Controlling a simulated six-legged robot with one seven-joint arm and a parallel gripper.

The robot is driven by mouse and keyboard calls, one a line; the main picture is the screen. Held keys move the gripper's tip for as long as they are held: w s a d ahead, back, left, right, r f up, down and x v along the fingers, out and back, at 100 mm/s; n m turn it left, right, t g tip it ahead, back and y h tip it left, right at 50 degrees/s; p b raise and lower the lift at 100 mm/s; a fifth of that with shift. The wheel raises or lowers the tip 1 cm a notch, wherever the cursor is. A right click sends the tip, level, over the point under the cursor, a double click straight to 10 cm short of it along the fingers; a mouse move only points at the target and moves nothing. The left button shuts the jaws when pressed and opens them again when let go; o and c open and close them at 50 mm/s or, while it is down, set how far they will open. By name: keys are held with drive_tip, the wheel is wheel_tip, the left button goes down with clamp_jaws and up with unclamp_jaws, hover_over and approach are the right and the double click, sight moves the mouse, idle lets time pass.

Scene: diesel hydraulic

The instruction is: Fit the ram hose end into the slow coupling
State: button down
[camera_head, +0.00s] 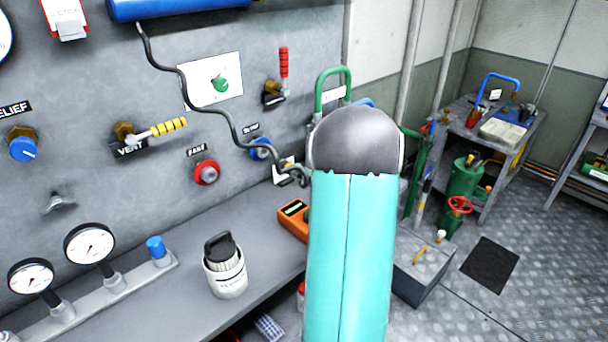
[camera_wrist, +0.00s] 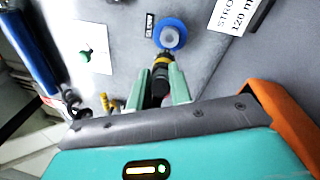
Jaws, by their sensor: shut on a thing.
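The slow coupling (camera_wrist: 171,36) is a blue ring with a grey centre on the grey panel. It also shows in the head view (camera_head: 260,149), under the SLOW label. My gripper (camera_wrist: 161,76) is shut on the ram hose end (camera_wrist: 161,62), a dark fitting with a yellow-brass front. The hose end points at the coupling and its front overlaps the ring's lower edge in the wrist view; I cannot tell whether they touch. In the head view my teal arm hides the gripper and hose end. The dark hose (camera_head: 184,85) runs down from the blue ram (camera_head: 180,8).
The red fast coupling (camera_head: 206,172) sits left of the slow one. A red-handled lever (camera_head: 283,65) and a yellow-handled VENT valve (camera_head: 165,129) stick out from the panel. An orange meter (camera_head: 292,217) and a white canister (camera_head: 226,278) stand on the bench below.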

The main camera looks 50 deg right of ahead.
sight(285, 162)
idle(0.3)
drive_tip(key=shift+d, duration=0.15)
drive_tip(key=shift+w, duration=0.1)
drive_tip(key=shift+w+d, duration=0.15)
drive_tip(key=shift+w, duration=1.1)
drive_tip(key=shift+w+d, duration=0.1)
drive_tip(key=shift+w, duration=1.15)
drive_tip(key=shift+w+d, duration=0.15)
drive_tip(key=shift+w, duration=1.3)
drive_tip(key=c, duration=1.2)
unclamp_jaws()
